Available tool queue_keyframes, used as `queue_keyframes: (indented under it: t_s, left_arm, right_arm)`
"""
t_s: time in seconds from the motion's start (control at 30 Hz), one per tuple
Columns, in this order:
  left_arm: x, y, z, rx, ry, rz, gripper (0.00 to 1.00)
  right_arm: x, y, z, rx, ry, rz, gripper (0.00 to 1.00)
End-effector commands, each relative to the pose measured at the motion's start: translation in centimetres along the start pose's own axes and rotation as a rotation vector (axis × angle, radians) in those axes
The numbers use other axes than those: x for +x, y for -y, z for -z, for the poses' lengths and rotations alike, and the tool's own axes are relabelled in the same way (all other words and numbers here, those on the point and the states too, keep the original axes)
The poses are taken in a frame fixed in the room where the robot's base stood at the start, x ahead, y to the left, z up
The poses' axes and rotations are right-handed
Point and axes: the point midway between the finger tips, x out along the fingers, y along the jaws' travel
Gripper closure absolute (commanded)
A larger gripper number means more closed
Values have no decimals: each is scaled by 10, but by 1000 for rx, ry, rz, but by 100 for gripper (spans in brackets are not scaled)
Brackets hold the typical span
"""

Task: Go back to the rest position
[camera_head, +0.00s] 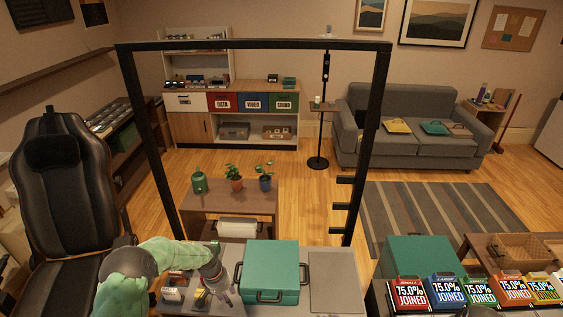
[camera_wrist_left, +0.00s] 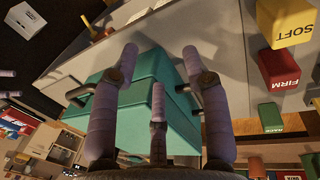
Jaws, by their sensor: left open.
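My left gripper (camera_head: 222,299) is at the bottom of the head view, just left of a teal case (camera_head: 270,270) on the light work table (camera_head: 337,280). Its fingers are spread and empty. In the left wrist view, the fingers of my left gripper (camera_wrist_left: 159,75) stand apart, with the teal case (camera_wrist_left: 160,65) behind them. Nothing shows between the fingertips. I cannot tell the exact gap between the gripper and the case. My right gripper is not seen in either view.
A black frame (camera_head: 250,46) rises around the work table. A black racing seat (camera_head: 70,200) stands at left. Small items (camera_head: 172,287) lie left of the gripper. Labelled boxes (camera_head: 448,291) line the right side. A red FIRM block (camera_wrist_left: 278,68) shows in the wrist view.

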Motion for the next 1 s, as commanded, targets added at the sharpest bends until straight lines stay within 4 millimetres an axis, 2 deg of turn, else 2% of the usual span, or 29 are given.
queue_keyframes:
  t_s: [0.37, 0.57, 0.77, 0.87, 1.0]
  left_arm:
    - [25, -12, -19, -11, -4, -34, 53]
    - [49, -25, -41, -25, -6, -66, 53]
    - [82, -44, -80, -58, -11, -112, 53]
    - [103, -56, -111, -88, -14, -138, 53]
    - [125, -71, -159, -138, -20, -165, 53]
  right_arm:
    - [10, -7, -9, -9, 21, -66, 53]
    - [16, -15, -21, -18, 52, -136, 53]
    - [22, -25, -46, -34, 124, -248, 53]
    - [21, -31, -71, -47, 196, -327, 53]
    - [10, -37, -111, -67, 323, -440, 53]
